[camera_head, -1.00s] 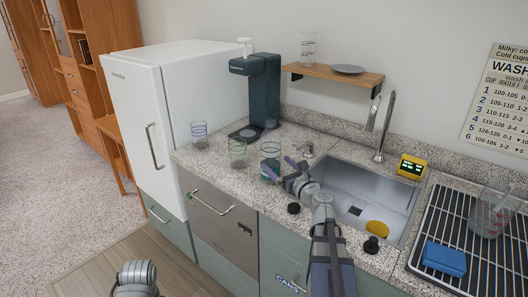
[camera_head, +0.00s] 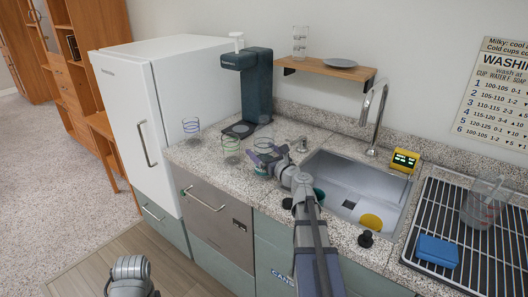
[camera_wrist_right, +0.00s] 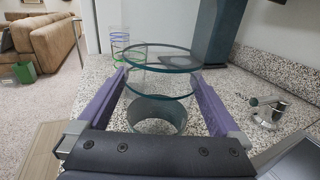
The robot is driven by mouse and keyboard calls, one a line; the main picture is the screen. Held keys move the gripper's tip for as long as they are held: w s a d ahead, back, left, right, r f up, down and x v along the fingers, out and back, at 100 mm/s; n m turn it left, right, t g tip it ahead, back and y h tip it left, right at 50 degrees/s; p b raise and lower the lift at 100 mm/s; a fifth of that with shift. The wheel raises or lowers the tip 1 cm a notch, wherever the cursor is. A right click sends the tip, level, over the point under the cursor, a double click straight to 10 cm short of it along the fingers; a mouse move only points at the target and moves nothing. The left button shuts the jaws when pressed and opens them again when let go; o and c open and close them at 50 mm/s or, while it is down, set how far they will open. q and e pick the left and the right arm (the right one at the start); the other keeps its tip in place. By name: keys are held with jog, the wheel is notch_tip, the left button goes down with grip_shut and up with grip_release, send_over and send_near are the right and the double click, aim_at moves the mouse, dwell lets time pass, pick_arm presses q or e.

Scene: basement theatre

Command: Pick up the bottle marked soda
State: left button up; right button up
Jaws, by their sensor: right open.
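I see no bottle marked soda in either view. My right gripper (camera_head: 267,154) is open at the counter's front part. In the wrist view its two purple fingers stand on either side of a clear glass with teal rings (camera_wrist_right: 160,84), apart from each other with the glass between them. I cannot tell whether they touch it. In the head view this glass (camera_head: 263,143) is partly hidden by the gripper. A green-banded glass (camera_head: 231,148) and a blue-purple-banded glass (camera_head: 191,127) stand to its left.
A dark drinks machine (camera_head: 257,85) stands behind the glasses, beside the white fridge (camera_head: 150,110). The sink (camera_head: 350,185) with a yellow round thing (camera_head: 371,221) lies to the right. A drying rack (camera_head: 480,240) holds a blue sponge (camera_head: 437,252) and a clear jug (camera_head: 483,205).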

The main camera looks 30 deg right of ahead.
jog(key=shift+w, duration=1.2)
jog(key=shift+c, duration=0.2)
jog(key=c, duration=1)
jog(key=shift+c, duration=0.2)
notch_tip(320, 180, up, 10)
jog(key=p, duration=1)
